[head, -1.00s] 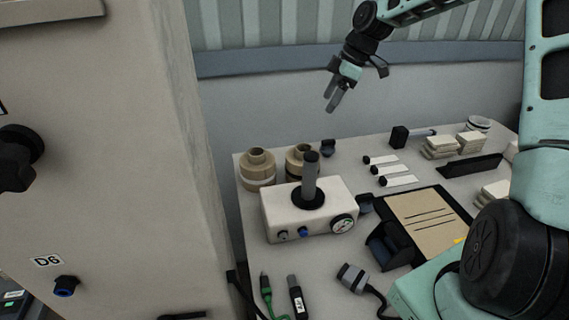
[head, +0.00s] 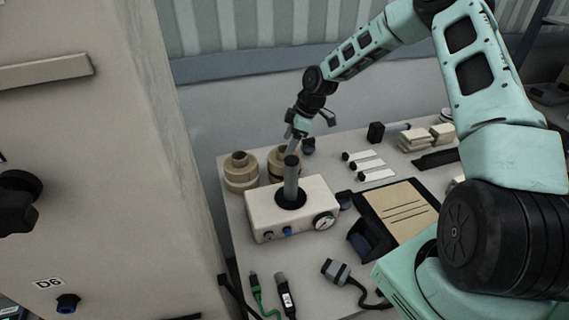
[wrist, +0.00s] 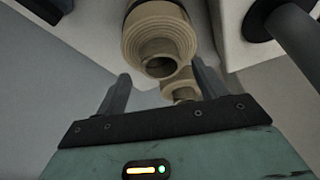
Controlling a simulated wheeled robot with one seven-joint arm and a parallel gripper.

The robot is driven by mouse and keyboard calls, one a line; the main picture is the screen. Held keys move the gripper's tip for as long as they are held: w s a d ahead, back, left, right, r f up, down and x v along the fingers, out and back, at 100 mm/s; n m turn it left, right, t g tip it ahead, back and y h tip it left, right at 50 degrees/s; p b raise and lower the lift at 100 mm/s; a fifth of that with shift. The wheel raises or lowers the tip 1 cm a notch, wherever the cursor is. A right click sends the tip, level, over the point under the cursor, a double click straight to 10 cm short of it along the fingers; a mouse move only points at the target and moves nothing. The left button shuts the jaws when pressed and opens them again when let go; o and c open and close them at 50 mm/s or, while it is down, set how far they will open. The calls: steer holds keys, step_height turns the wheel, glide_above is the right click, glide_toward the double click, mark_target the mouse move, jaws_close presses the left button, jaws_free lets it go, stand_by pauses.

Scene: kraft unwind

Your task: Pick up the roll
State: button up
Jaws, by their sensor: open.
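Two tan kraft rolls with raised cores stand at the back left of the table in the head view, a left roll (head: 241,177) and a right roll (head: 277,163). My gripper (head: 293,145) is low over the right roll, behind the upright spindle, which partly hides both. In the wrist view my gripper (wrist: 160,86) is open and empty. A large banded roll (wrist: 160,35) with a hollow core lies just beyond the fingertips, and a second roll (wrist: 181,88) shows between the fingers, partly hidden by the gripper body. I cannot tell whether the fingers touch either roll.
A white box (head: 265,216) with a gauge and a dark upright spindle (head: 291,180) stands in front of the rolls. The spindle also shows in the wrist view (wrist: 290,28). White strips, a brown clipboard (head: 400,210) and cables lie to the right and front. A tall cabinet (head: 110,130) stands left.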

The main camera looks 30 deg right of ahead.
steer(key=shift+p+x, duration=0.35)
steer(key=shift+x, duration=1.1)
steer(key=c, duration=1.1)
